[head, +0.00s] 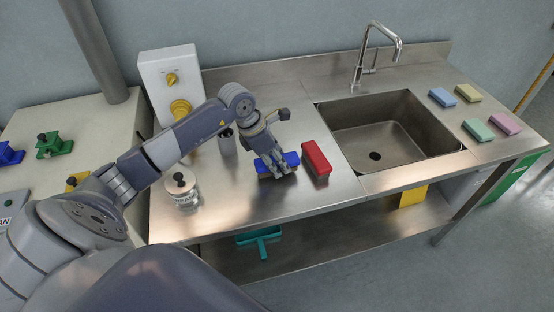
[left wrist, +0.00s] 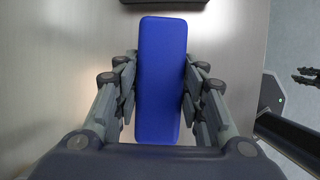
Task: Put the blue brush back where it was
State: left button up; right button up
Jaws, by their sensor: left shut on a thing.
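The blue brush (head: 277,162) is at the front middle of the steel counter, just left of a red block-shaped brush (head: 317,158). My left gripper (head: 274,167) reaches down over the blue brush and is shut on it. In the left wrist view the blue brush (left wrist: 161,80) shows as a long blue block between the two fingers (left wrist: 160,90), one on each long side. Whether it touches the counter I cannot tell. My right gripper is not seen in the head view.
A sink (head: 385,135) lies right of the red brush, with several coloured sponges beyond it. A lidded pot (head: 182,190) and a grey holder (head: 227,143) stand to the left. A teal tool (head: 261,240) is on the lower shelf.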

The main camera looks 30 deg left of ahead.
pick_arm(q)
jog(key=shift+f, duration=0.6)
jog(key=o, duration=0.9)
jog(key=shift+f, duration=0.1)
jog(key=shift+o, duration=0.2)
jog(key=shift+r, duration=0.25)
jog(key=b+v, duration=0.2)
jog(key=v, duration=0.8)
jog(key=shift+s+a+r, duration=0.1)
jog(key=shift+a+r, duration=0.05)
jog(key=shift+a, duration=0.1)
jog(key=shift+s+a+r, duration=0.1)
jog(key=shift+s+r, duration=0.15)
jog(key=shift+r, duration=0.4)
